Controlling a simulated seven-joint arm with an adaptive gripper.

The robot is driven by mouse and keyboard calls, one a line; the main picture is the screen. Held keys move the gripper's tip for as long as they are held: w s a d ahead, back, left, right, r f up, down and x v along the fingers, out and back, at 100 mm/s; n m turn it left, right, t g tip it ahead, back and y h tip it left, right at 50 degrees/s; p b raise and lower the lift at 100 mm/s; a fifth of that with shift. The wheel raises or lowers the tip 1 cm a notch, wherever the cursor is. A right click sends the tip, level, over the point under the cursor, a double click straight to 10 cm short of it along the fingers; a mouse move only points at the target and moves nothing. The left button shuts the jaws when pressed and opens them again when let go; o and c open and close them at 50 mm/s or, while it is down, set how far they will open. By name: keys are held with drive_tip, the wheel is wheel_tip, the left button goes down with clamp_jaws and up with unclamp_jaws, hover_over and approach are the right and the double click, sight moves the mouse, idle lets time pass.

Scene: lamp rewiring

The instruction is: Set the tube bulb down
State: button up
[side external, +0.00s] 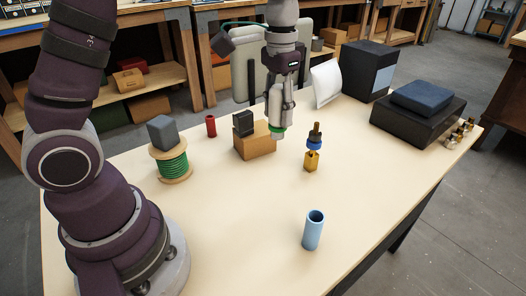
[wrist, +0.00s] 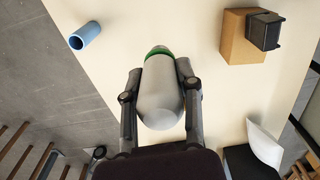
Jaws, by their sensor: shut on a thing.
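The tube bulb is a grey, smooth cylinder with a green band near its far end. My gripper (wrist: 161,86) is shut on the tube bulb (wrist: 160,100), with one finger on each side of it in the wrist view. In the side external view my gripper (side external: 281,103) points down. The bulb's green-banded end (side external: 278,128) shows below the fingers, just right of a wooden block (side external: 260,146). The fingers hide much of the bulb in that view. I cannot tell whether its lower end touches the table.
A black box (side external: 243,123) sits on the wooden block. A brass piece with a blue ring (side external: 312,160) stands to the right. A light-blue tube (side external: 313,233) stands at the front. A green wire spool (side external: 174,167) is at left.

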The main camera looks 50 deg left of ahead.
drive_tip(key=s+a+f+n, duration=0.3)
drive_tip(key=a+f, duration=0.2)
drive_tip(key=a, duration=0.1)
hover_over(242, 182)
drive_tip(key=shift+n, duration=0.3)
wheel_tip(242, 182, down, 9)
drive_tip(key=o, duration=1)
drive_tip(key=shift+f, duration=0.1)
drive_tip(key=shift+o, duration=0.2)
